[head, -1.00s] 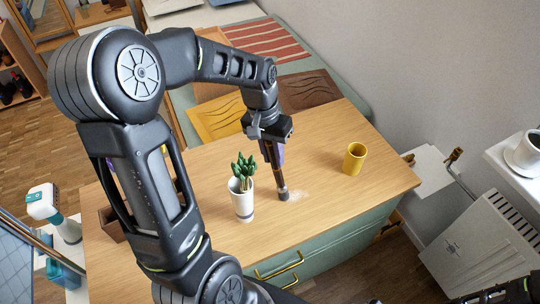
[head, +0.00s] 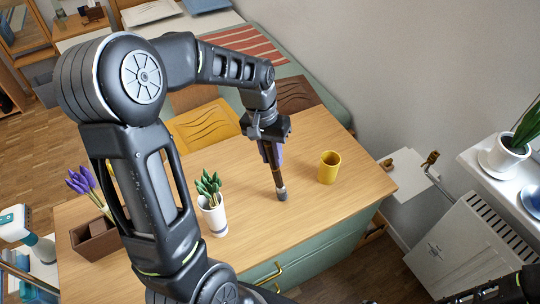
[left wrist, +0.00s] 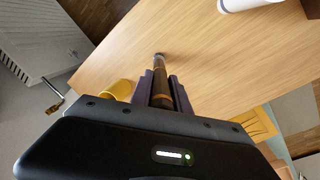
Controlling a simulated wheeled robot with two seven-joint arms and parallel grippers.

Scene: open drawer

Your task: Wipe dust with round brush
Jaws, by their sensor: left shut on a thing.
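My left gripper (head: 268,142) is shut on the round brush (head: 275,172), a dark brown stick with a grey tip. The brush points down, slightly tilted, and its tip is at the wooden tabletop (head: 300,220), between the white plant pot and the yellow cup. In the left wrist view the brush (left wrist: 160,82) sticks out from between the purplish fingers (left wrist: 163,92), over the wood. I see no clear dust patch around the tip now. A dark part of mine at the lower right edge is too cut off to show the right jaws.
A white pot with a green plant (head: 212,215) stands left of the brush, close by. A yellow cup (head: 328,168) stands to the right. A brown box (head: 95,238) and purple flowers (head: 85,182) are at the left. The front tabletop is clear.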

